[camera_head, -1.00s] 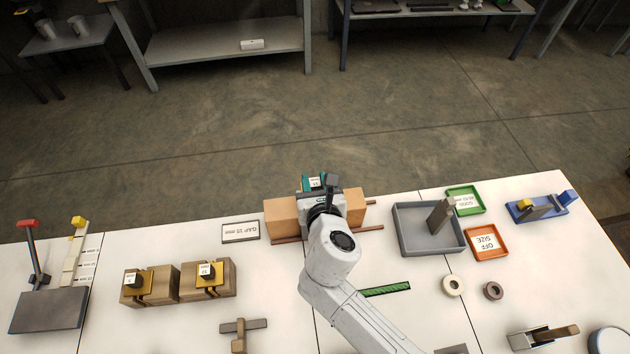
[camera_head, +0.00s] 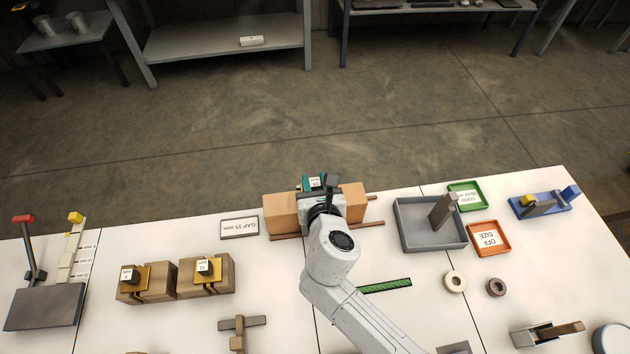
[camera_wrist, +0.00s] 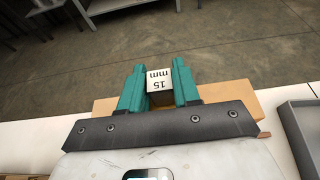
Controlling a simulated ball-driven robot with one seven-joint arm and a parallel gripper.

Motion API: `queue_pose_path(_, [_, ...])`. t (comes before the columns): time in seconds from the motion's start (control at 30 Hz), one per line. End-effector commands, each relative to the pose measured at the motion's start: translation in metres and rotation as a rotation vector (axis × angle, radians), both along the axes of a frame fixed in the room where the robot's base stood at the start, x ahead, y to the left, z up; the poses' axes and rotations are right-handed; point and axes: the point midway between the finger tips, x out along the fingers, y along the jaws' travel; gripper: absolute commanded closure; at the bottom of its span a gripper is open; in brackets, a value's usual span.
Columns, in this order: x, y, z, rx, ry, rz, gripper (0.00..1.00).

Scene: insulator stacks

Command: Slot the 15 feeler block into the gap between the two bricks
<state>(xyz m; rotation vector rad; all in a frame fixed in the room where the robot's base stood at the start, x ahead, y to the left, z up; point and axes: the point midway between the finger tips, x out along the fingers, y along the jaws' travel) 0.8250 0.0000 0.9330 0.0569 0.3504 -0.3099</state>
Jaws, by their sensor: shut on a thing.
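My gripper (camera_wrist: 158,88) has teal fingers and is shut on the 15 feeler block (camera_wrist: 159,78), a small block with a white "15 mm" label on top. In the head view the labelled block (camera_head: 315,182) shows just beyond my wrist. The two tan bricks, left (camera_head: 282,214) and right (camera_head: 354,196), lie at the table's far edge on either side of my gripper. My wrist hides the gap between them. I cannot tell how deep the block sits between the bricks.
A "GAP 15 mm" sign (camera_head: 239,228) lies left of the bricks. A grey tray (camera_head: 404,237) stands to the right, with green (camera_head: 477,204) and orange (camera_head: 505,248) trays beside it. Two wooden holders (camera_head: 157,284) with labelled blocks stand at the left front. Thin brown rails (camera_head: 285,237) lie by the bricks.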

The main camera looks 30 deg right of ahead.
Motion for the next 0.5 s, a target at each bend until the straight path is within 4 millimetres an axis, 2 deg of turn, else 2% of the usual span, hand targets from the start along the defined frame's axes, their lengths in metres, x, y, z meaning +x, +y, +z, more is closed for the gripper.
queue_pose_path(0.5, [0.0, 0.0, -0.012, 0.0, -0.001, 0.001, 1.0])
